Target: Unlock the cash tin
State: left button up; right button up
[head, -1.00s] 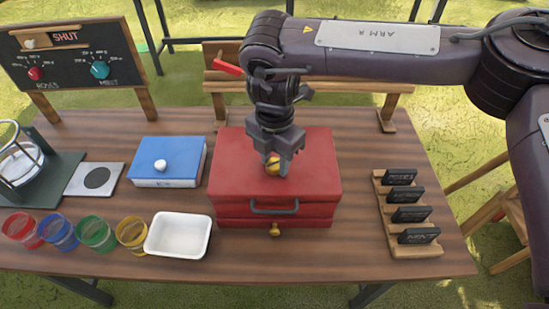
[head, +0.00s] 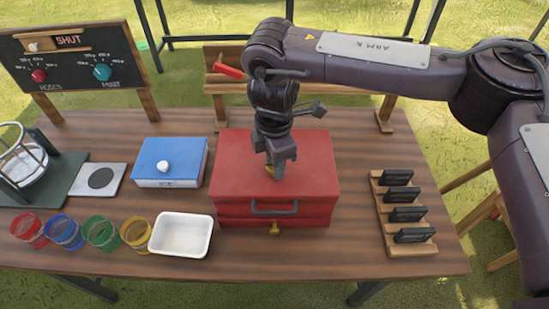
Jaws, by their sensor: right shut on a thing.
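The red cash tin (head: 235,175) stands closed on the table, with a grey handle (head: 273,210) on its front. A small brass piece (head: 275,229) sticks out at the bottom of its front. My right gripper (head: 275,168) points down at the middle of the tin's lid. It is shut on a small brass-yellow knob (head: 269,171), mostly hidden by the fingers. I cannot tell how the knob is joined to the lid. My left gripper is not in view.
A blue box (head: 185,155) with a white knob and a white tray (head: 181,236) lie left of the tin. Several coloured glass cups (head: 101,233) stand at front left. A wooden rack (head: 387,220) of black blocks is at the right. A chalkboard (head: 75,62) stands behind.

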jog(key=o, duration=1)
notch_tip(320, 180, up, 8)
jog(key=shift+f, duration=0.1)
jog(key=shift+s, duration=0.1)
dwell(0.4)
